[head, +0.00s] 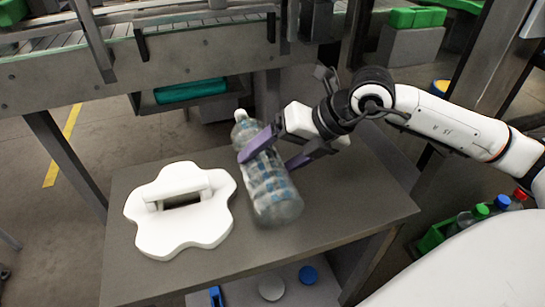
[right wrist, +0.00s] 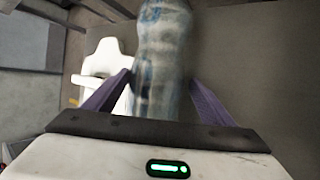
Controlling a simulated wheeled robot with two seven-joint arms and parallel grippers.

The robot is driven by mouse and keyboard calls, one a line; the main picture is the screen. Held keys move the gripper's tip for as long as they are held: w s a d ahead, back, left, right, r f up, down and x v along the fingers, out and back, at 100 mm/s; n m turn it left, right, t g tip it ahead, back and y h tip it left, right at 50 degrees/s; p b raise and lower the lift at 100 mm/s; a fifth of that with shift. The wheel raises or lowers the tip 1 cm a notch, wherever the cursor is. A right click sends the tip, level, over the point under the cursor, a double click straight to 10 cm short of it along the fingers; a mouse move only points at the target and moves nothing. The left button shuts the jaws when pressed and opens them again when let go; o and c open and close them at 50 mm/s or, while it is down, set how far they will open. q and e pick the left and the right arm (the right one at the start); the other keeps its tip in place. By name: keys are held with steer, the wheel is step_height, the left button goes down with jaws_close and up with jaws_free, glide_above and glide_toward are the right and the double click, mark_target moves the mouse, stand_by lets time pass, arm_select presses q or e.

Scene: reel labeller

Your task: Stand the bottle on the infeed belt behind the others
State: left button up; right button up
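A clear plastic bottle (head: 270,190) with a blue-and-white label and a white cap is at the middle of the grey table, its top leaning left in the head view. My right gripper (head: 272,152) comes from the right, its purple fingers on either side of the bottle's upper body. My left gripper is out of view.
A white lobed piece with a raised handle (head: 210,222) lies left of the bottle on the table (head: 340,215). A green crate (head: 436,236) with several capped bottles stands at the right. Posts and brackets (head: 92,40) rise along the conveyor's front. The table's right part is clear.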

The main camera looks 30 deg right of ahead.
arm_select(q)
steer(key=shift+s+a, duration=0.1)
arm_select(e)
steer(key=shift+r, duration=0.1)
steer(key=shift+s+d+r, duration=0.15)
steer(key=shift+d+r, duration=0.05)
steer(key=shift+d, duration=0.05)
steer(key=b+v, duration=0.1)
steer(key=v, duration=0.4)
steer(key=shift+s+d+r, duration=0.1)
steer(key=shift+s+r, duration=0.05)
steer(key=shift+s+d+b, duration=0.15)
steer(key=shift+d+b, duration=0.1)
steer(key=shift+b, duration=0.25)
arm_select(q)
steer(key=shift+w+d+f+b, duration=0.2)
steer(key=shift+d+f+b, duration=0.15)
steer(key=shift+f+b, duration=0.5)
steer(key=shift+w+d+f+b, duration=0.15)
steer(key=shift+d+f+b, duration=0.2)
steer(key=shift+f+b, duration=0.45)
arm_select(e)
steer(key=shift+a+v, duration=0.15)
steer(key=shift+v, duration=1.25)
steer(key=shift+a+v, duration=0.1)
steer(key=shift+v, duration=1.25)
